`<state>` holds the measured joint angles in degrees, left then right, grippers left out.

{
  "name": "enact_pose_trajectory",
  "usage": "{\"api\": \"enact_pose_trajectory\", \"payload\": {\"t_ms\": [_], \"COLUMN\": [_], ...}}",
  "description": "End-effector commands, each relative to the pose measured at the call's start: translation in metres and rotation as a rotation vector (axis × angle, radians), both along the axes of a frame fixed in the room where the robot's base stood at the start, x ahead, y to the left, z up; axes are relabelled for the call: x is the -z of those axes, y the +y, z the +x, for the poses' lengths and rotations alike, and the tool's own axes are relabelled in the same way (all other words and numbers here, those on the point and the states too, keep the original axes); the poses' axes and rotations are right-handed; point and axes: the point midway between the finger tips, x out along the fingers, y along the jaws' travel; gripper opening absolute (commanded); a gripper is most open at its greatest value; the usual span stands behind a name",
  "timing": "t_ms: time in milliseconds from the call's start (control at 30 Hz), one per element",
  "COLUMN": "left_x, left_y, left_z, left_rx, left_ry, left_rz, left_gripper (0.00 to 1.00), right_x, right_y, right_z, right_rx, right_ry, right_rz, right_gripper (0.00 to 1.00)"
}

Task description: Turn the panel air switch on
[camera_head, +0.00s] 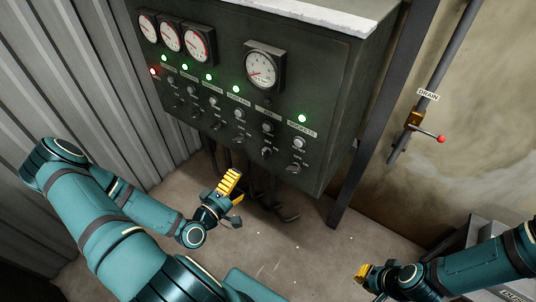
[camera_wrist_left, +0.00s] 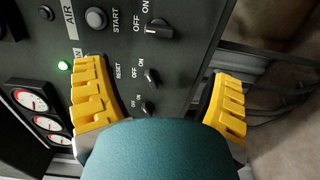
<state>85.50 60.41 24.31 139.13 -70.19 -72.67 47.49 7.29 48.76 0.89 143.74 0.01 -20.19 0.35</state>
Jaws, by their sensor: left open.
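The dark control panel (camera_head: 225,112) fills the upper middle of the head view. Its AIR column has an unlit lamp (camera_head: 267,101), a start button (camera_head: 268,128) and the air switch (camera_head: 266,152), a dark knob. In the left wrist view the air switch (camera_wrist_left: 158,28) shows near the top, beside OFF and ON labels; I cannot tell which way it points. My left gripper (camera_head: 229,184) is open and empty below the panel's lower edge, apart from the switch. Its yellow fingers (camera_wrist_left: 154,70) are spread wide in the wrist view. My right gripper (camera_head: 364,272) is far from the panel; its jaw state is unclear.
Several green lamps (camera_head: 302,118) and one red lamp (camera_head: 154,71) are lit. Gauges (camera_head: 264,68) line the panel's top. Other knobs (camera_head: 295,168) sit close to the air switch. Cables (camera_head: 285,214) hang below. A drain valve (camera_head: 416,118) is on the right wall.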

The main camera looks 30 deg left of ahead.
Motion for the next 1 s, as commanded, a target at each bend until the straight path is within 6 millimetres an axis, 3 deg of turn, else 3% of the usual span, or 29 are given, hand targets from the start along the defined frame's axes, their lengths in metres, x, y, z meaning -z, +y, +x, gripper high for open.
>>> {"api": "enact_pose_trajectory", "payload": {"t_ms": [167,700,1000], "left_x": [-0.002,-0.001,-0.001], "left_y": [0.000,-0.009,-0.010], "left_z": [0.012,0.110,0.135], "left_rx": [-0.004,-0.002,-0.004], "left_ry": [-0.011,-0.008,-0.006], "left_rz": [-0.004,-0.003,-0.002], "left_gripper": [0.83,0.83,0.83], "right_x": [0.001,0.005,0.006], "right_y": [0.000,0.000,0.000], "right_z": [0.000,-0.001,-0.002], "right_rx": [0.000,-0.002,-0.003], "right_ry": [0.000,0.003,0.004], "right_rz": [0.000,0.000,0.001], "right_gripper": [0.00,0.00,0.00]}}
